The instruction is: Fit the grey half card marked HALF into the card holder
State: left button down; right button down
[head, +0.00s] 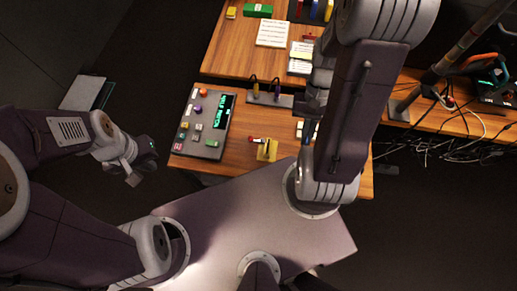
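I cannot make out the grey half card marked HALF for sure in the head view. A pale card-like piece (300,129) shows on the table, partly behind my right arm; its marking is too small to read. I cannot tell which object is the card holder. My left gripper (133,178) hangs over the dark floor, left of the table and apart from everything; its finger opening is not clear. My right gripper (309,106) is over the table beside the pale piece, largely hidden by my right arm; whether it holds anything cannot be seen.
A grey panel (214,142) with a dark display and coloured buttons sits at the table's left. A yellow block (267,150) with a red-tipped lever stands near the front edge. A grey strip (268,98) with upright pegs lies behind. Printed sheets (273,33) lie farther back; cables tangle at right.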

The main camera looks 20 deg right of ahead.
jog(key=d, duration=0.1)
send_over(268, 140)
jog(key=s+a, duration=0.1)
jog(key=s, duration=0.1)
notch_tip(268, 140, down, 7)
jog(key=x, duration=0.2)
jog(key=b+x, duration=0.1)
jog(key=shift+w+d+f, duration=0.2)
jog(key=shift+w+f, duration=0.05)
pick_arm(q)
jog(key=shift+d+f, duration=0.2)
jog(key=shift+f, duration=0.4)
pick_arm(e)
jog(key=shift+w+d+f, duration=0.1)
jog(key=shift+w+f, duration=0.05)
jog(key=shift+f, duration=0.3)
jog(key=shift+f, duration=0.25)
jog(key=c, duration=1.6)
grip_release()
jog(key=shift+c, duration=0.2)
pick_arm(q)
jog(key=shift+f, duration=0.15)
